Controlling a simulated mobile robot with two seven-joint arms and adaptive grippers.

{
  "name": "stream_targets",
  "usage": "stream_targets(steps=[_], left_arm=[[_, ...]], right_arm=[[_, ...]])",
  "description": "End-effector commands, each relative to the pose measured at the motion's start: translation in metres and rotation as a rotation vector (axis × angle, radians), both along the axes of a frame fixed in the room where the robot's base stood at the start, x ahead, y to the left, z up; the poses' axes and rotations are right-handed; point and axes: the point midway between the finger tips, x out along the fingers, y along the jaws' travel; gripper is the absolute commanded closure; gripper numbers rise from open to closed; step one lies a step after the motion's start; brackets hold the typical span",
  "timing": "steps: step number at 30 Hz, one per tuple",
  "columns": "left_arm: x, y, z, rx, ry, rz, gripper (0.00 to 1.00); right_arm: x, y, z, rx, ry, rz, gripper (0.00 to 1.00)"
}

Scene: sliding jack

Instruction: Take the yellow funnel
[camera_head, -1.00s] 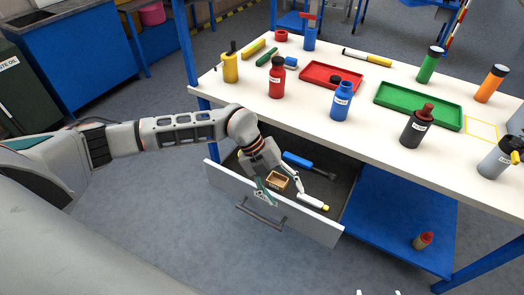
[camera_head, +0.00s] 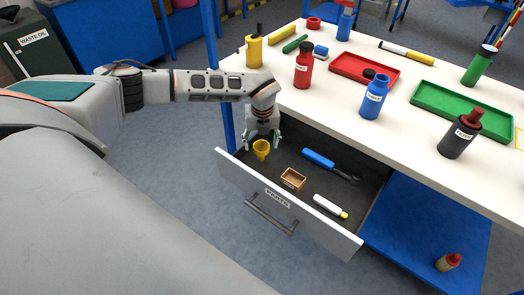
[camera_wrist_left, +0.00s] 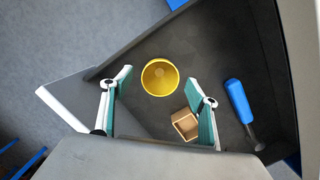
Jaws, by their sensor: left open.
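The yellow funnel (camera_head: 261,149) stands in the left end of the open drawer (camera_head: 318,224). It also shows in the left wrist view (camera_wrist_left: 160,77), its round mouth facing the camera. My left gripper (camera_head: 262,138) is open above the left end of the drawer, close to the funnel. In the left wrist view the open fingers (camera_wrist_left: 160,98) show on either side, with the funnel ahead between their tips and nothing held. My right gripper is not in view.
In the drawer lie a small brown box (camera_head: 293,180), a blue-handled tool (camera_head: 322,160) and a white tube with a yellow cap (camera_head: 330,207). The white tabletop (camera_head: 330,115) above holds bottles, a red tray (camera_head: 364,68) and a green tray (camera_head: 461,109).

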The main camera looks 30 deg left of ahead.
Motion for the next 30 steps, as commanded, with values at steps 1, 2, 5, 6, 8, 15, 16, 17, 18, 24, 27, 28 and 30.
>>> stream_targets(steps=[1,2,5,6,8,15,16,17,18,24,27,28,30], left_arm=[[0.0,0.001,-0.011,0.0,0.005,0.0,0.4],[0.0,0.001,-0.015,0.0,0.005,0.0,0.4],[0.001,0.002,-0.023,0.0,0.004,0.0,0.4],[0.002,0.002,-0.024,0.0,0.004,0.0,0.4],[0.002,0.002,-0.025,-0.001,0.002,0.0,0.4],[0.002,0.002,-0.025,-0.001,0.001,-0.001,0.53],[0.002,0.002,-0.025,-0.001,0.001,-0.001,0.61],[0.002,0.002,-0.025,-0.001,0.001,-0.001,0.69],[0.002,0.002,-0.025,-0.001,0.001,-0.001,0.79],[0.002,0.002,-0.024,-0.001,0.001,-0.001,0.79],[0.002,0.002,-0.024,-0.001,0.001,-0.001,0.79],[0.002,0.002,-0.024,-0.001,0.001,-0.001,0.79],[0.003,0.002,-0.022,-0.001,0.001,-0.001,0.79]], right_arm=[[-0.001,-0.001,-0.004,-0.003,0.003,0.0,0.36],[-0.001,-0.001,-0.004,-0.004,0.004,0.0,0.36],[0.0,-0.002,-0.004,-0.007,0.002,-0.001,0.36],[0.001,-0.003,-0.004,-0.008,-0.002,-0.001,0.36],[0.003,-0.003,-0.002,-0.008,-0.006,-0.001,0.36],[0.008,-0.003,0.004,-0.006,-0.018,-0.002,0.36],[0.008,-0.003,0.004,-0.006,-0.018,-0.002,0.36],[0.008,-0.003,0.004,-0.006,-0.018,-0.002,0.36],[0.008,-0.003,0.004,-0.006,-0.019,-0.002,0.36],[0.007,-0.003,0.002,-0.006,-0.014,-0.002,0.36],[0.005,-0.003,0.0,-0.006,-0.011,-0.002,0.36],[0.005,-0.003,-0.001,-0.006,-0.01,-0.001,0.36],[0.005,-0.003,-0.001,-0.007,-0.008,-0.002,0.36]])
